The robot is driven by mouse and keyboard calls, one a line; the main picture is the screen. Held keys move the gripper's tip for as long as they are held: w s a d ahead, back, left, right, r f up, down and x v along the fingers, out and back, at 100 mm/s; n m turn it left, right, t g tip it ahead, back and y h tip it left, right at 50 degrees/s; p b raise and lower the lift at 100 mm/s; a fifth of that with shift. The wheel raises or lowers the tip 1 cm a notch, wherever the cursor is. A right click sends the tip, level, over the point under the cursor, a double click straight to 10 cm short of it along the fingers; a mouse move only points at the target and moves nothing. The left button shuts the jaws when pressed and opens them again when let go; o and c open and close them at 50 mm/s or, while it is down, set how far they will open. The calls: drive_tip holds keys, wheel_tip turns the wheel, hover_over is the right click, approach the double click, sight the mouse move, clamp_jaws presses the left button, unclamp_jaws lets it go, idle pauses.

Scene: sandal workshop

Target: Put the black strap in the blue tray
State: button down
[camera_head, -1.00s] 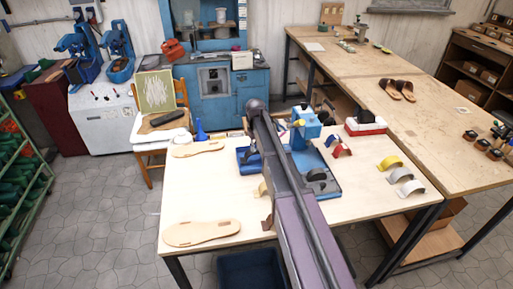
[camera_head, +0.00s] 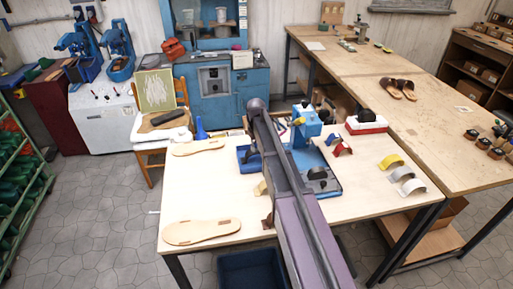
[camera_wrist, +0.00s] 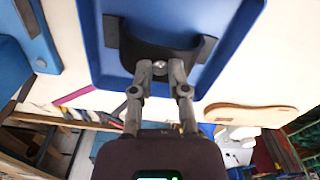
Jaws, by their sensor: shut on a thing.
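The black strap (camera_wrist: 158,50) is a curved band. In the wrist view my gripper (camera_wrist: 159,68) is shut on its middle, and the strap lies across the view over the blue tray (camera_wrist: 226,20). I cannot tell whether it touches the tray floor. In the head view the blue tray (camera_head: 242,168) stands on the light wooden table, left of my arm. My arm hides part of the tray and most of my gripper there.
A blue press (camera_head: 306,135) stands on the table right of my arm. Two shoe soles (camera_head: 202,232) (camera_head: 198,148) lie at the left. Yellow and pale straps (camera_head: 390,161) and a red strap (camera_head: 342,148) stand at the right. The front right tabletop is clear.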

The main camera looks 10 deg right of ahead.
drive_tip(key=shift+f, duration=0.2)
drive_tip(key=c, duration=0.5)
unclamp_jaws()
drive_tip(key=shift+c, duration=0.2)
drive_tip(key=o, duration=0.4)
drive_tip(key=shift+r, duration=0.15)
drive_tip(key=shift+r+p, duration=3.4)
